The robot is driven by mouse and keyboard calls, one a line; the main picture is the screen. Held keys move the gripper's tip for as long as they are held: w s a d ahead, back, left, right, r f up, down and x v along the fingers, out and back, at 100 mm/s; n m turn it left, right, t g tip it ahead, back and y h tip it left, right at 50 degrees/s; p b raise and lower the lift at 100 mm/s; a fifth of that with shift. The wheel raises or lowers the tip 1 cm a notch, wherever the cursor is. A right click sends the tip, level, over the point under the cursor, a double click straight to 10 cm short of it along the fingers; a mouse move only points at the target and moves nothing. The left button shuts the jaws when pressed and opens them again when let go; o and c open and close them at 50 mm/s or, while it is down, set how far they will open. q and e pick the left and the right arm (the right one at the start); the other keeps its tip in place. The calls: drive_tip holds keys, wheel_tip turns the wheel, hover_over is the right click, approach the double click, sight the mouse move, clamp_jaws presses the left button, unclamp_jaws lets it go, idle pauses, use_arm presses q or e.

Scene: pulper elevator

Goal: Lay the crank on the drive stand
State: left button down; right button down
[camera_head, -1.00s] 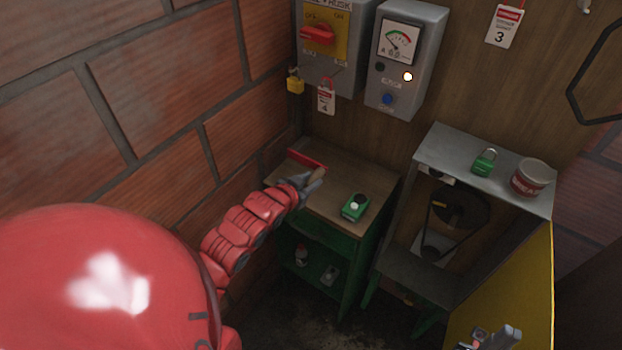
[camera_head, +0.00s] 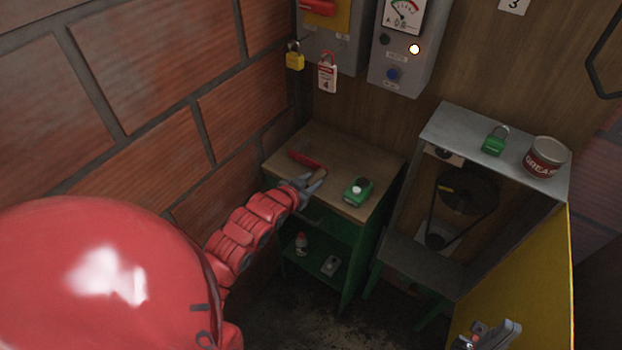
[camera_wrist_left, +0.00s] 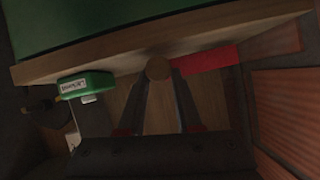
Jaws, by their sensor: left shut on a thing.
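My left gripper (camera_head: 312,184) is shut on the light wooden handle (camera_head: 319,175) of the crank, over the left part of a wood-topped green bench (camera_head: 335,154). The crank's red bar (camera_head: 305,160) shows just beyond the fingers. In the left wrist view the round handle end (camera_wrist_left: 158,67) sits between the fingertips, with the red bar (camera_wrist_left: 208,58) beside it. Whether the crank touches the bench is unclear. The grey metal frame with a pulley and belt (camera_head: 490,112), right of the bench, looks like the drive stand. My right gripper (camera_head: 490,335) is at the bottom right; its jaw state is unclear.
A green box (camera_head: 358,190) sits on the bench. A yellow panel (camera_head: 535,290) stands at the frame's right. A brick wall (camera_head: 150,110) bounds the left.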

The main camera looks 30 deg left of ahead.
use_arm(q)
drive_tip(key=shift+f, duration=0.35)
drive_tip(key=c, duration=0.5)
unclamp_jaws()
drive_tip(key=p+v, duration=0.8)
drive_tip(key=v, duration=0.9)
drive_tip(key=shift+s+r+p, duration=0.15)
drive_tip(key=shift+p, duration=0.25)
